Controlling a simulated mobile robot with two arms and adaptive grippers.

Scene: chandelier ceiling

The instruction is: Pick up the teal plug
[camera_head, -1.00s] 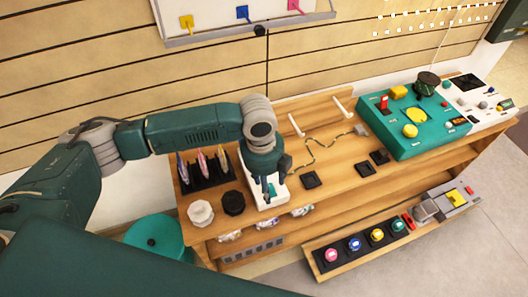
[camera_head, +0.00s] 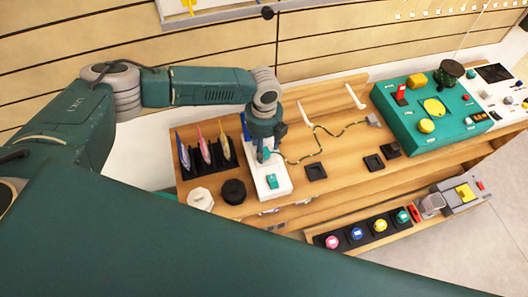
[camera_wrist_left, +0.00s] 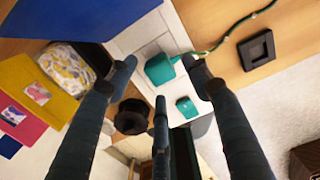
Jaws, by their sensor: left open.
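In the head view the plug (camera_head: 267,154) is mostly hidden by my left gripper (camera_head: 264,146). My left gripper (camera_wrist_left: 160,85) is open, its three fingers spread around the plug's area and pointing down at it. I cannot tell whether any finger touches it. A smaller teal switch (camera_wrist_left: 187,106) sits farther along the strip, also in the head view (camera_head: 272,181). My right gripper is not in view.
A black holder with several upright coloured packets (camera_head: 205,152) stands left of the strip. White (camera_head: 200,198) and black (camera_head: 233,191) round knobs stand in front of it. Black square frames (camera_head: 316,172) lie to the right. A teal control box (camera_head: 425,115) stands farther right.

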